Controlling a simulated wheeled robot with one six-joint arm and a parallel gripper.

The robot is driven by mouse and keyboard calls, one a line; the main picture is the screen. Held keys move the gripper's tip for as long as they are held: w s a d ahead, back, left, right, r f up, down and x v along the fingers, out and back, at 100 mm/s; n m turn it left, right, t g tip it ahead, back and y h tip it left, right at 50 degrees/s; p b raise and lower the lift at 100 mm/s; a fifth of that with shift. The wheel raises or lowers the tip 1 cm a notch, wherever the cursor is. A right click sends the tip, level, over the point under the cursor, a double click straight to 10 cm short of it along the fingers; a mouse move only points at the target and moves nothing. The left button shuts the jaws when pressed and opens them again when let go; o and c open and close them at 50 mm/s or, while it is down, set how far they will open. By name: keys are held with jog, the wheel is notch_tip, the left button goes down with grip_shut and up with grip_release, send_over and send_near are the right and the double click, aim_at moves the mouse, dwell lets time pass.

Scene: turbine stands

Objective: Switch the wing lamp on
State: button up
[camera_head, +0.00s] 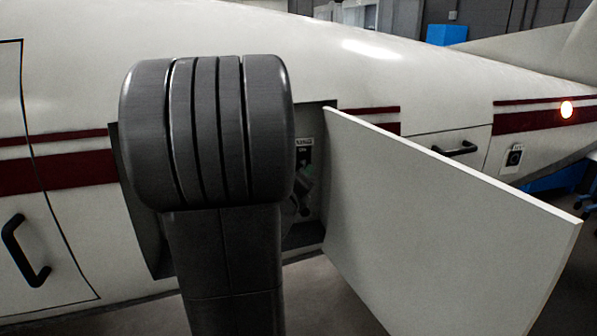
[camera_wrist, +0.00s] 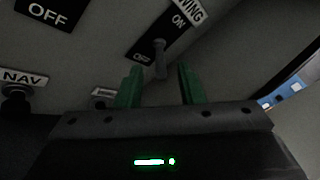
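The switch labelled WING (camera_wrist: 188,10) shows in the wrist view, with a black plate (camera_wrist: 165,36) marked ON at the upper right and OFF at the lower left. Its small grey lever (camera_wrist: 159,58) stands out from the plate; I cannot tell which way it is set. My gripper (camera_wrist: 160,76) has its green fingers apart, with the lever seen between their tips. Whether they touch it is unclear. In the head view my arm hides most of the open compartment, and only part of my gripper (camera_head: 305,182) shows below a small label.
An open white door panel (camera_head: 440,220) juts out to the right of the compartment. A NAV knob (camera_wrist: 17,103) and another OFF plate (camera_wrist: 50,13) are left of my gripper. A lamp (camera_head: 567,110) glows on the fuselage at far right.

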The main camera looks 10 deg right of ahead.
jog(key=shift+x, duration=1.3)
grip_shut()
